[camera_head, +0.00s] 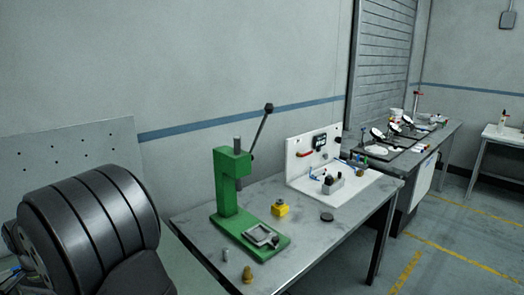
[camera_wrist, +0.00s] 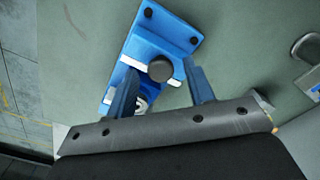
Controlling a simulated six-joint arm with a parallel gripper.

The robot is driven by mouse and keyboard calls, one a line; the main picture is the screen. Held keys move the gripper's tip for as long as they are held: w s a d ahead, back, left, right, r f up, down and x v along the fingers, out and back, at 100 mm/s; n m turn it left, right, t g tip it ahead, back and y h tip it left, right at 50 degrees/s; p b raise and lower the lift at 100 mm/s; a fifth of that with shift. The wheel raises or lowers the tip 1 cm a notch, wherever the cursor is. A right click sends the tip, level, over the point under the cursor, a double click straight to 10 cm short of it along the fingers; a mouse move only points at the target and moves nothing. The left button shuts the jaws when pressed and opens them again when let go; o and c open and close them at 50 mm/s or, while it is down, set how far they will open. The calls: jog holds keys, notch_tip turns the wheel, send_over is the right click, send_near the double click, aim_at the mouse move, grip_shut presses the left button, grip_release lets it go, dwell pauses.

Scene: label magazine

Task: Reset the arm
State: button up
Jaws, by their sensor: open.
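My gripper (camera_wrist: 161,72) shows in the wrist view with its two blue fingers apart. A blue fixture (camera_wrist: 168,34) with black screws and pale metal strips lies beyond the fingers on a grey-green surface. A dark round knob (camera_wrist: 160,68) on it appears between the fingertips, with gaps at both sides; I cannot tell how far below them it is. The fingers and the gripper body hide the fixture's lower part. In the head view only a thick dark part of my arm shows at the left; the gripper is out of that picture.
In the head view a green press (camera_head: 228,185) with a raised lever stands on a grey table (camera_head: 315,237). A yellow block (camera_head: 280,210), a dark disc (camera_head: 327,217), a brass piece (camera_head: 248,275) and a white panelled fixture (camera_head: 300,157) share it. Another workbench (camera_head: 440,133) stands behind.

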jog(key=shift+s+a+r, duration=0.15)
jog(key=shift+r, duration=0.15)
notch_tip(320, 180, up, 16)
notch_tip(320, 180, down, 17)
jog(key=shift+r, duration=0.1)
jog(key=shift+w+d+r, duration=0.25)
jog(key=shift+w+d, duration=0.25)
jog(key=shift+w+d+r, duration=0.2)
jog(key=shift+w+d, duration=0.25)
notch_tip(320, 180, up, 17)
jog(key=w+d+f+m+g+y, duration=0.1)
jog(key=w+d+f+m, duration=0.4)
jog(key=d+f+m, duration=0.2)
jog(key=w+d+f+m+g, duration=0.1)
jog(key=w+d+f+m, duration=0.5)
jog(key=d+f, duration=0.4)
jog(key=shift+w+d+f+m+g+y, duration=0.3)
jog(key=shift+d+m, duration=0.6)
jog(key=shift+d, duration=1.15)
